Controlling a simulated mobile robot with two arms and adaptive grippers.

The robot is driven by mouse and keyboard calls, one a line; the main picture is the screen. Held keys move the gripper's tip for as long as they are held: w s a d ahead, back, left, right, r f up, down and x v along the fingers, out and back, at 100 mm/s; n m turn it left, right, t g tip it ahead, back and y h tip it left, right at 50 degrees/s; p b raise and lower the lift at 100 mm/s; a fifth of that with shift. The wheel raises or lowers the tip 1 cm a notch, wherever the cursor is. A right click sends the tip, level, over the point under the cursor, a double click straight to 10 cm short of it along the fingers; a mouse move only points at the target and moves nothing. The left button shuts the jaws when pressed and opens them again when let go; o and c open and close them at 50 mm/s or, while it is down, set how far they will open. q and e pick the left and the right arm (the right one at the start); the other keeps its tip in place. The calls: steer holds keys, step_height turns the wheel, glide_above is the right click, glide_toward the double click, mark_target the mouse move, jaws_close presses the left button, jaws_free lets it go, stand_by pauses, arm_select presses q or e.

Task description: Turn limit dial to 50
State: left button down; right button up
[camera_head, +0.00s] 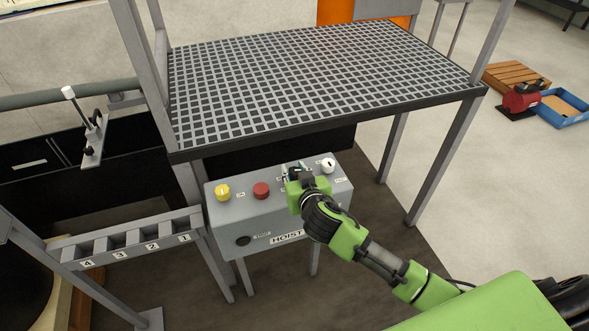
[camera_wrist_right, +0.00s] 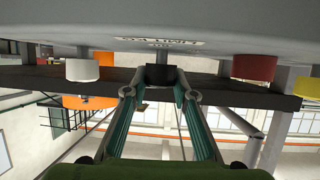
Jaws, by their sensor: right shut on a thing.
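The hoist control box (camera_head: 226,216) is a grey box on legs below the grated platform. My right gripper (camera_head: 296,174) reaches its sloped top face between the red button and the white knob. In the right wrist view the gripper (camera_wrist_right: 160,93) has its two fingers on either side of the short black limit dial (camera_wrist_right: 160,76), shut on it. A label ending in "LIMIT" is printed beside the dial. The dial's pointer and scale cannot be read. In the head view the gripper mostly hides the dial. My left gripper is not in view.
On the box are a yellow knob (camera_head: 222,192), a red button (camera_head: 261,190) and a white knob (camera_head: 327,165), the last close beside my gripper. The grated platform (camera_head: 320,75) overhangs behind. A numbered rack (camera_head: 130,240) stands at the left.

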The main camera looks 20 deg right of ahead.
steer(key=n+y, duration=0.1)
steer(key=n+y+p, duration=0.2)
steer(key=shift+d+r, duration=0.2)
steer(key=shift+r, duration=0.05)
steer(key=shift+f+n+g+y+p, duration=0.1)
steer(key=shift+n+g+y+p, duration=0.45)
steer(key=shift+y, duration=0.55)
steer(key=shift+w+n+g+y+p, duration=0.1)
steer(key=shift+n+g+y+p, duration=0.25)
steer(key=shift+n+y, duration=0.9)
steer(key=shift+a+n+g+y, duration=0.1)
steer(key=shift+n+g+y, duration=0.3)
steer(key=shift+n+y, duration=0.4)
steer(key=shift+f+n+g+y, duration=0.1)
steer(key=shift+n+g+y, duration=0.3)
steer(key=shift+n+y, duration=0.1)
steer(key=o, duration=1.1)
steer(key=shift+a, duration=0.1)
steer(key=v, duration=1.2)
